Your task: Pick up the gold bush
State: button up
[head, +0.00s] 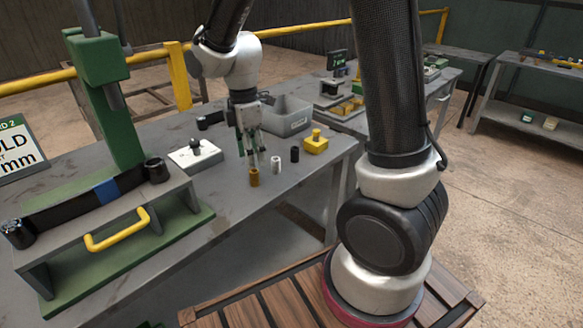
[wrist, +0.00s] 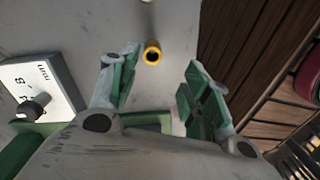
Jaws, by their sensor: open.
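The gold bush (head: 254,178) is a small gold cylinder standing upright on the grey bench near its front edge. In the wrist view the gold bush (wrist: 152,52) shows from above as a gold ring with a dark bore, beyond the fingertips and between their lines. My gripper (head: 251,160) points down just above and behind the bush in the head view. In the wrist view my gripper (wrist: 158,82) has its green-padded fingers spread wide, with nothing between them. I cannot tell the exact height of the fingertips above the bush.
A white plate with a black knob (head: 195,153) lies left. A grey bin (head: 288,117) is behind. The green press (head: 110,110) stands far left.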

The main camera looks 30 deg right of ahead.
aim_at(254, 172)
jog(key=shift+w+d+r+n, duration=0.3)
jog(key=shift+w+n, duration=0.25)
jog(key=shift+n, duration=0.35)
notch_tip(254, 172, down, 8)
jog(key=shift+s+n+t, duration=0.1)
jog(key=shift+n+t, duration=0.2)
jog(key=shift+n, duration=0.8)
jog(key=shift+a, duration=0.1)
jog(key=c, duration=1)
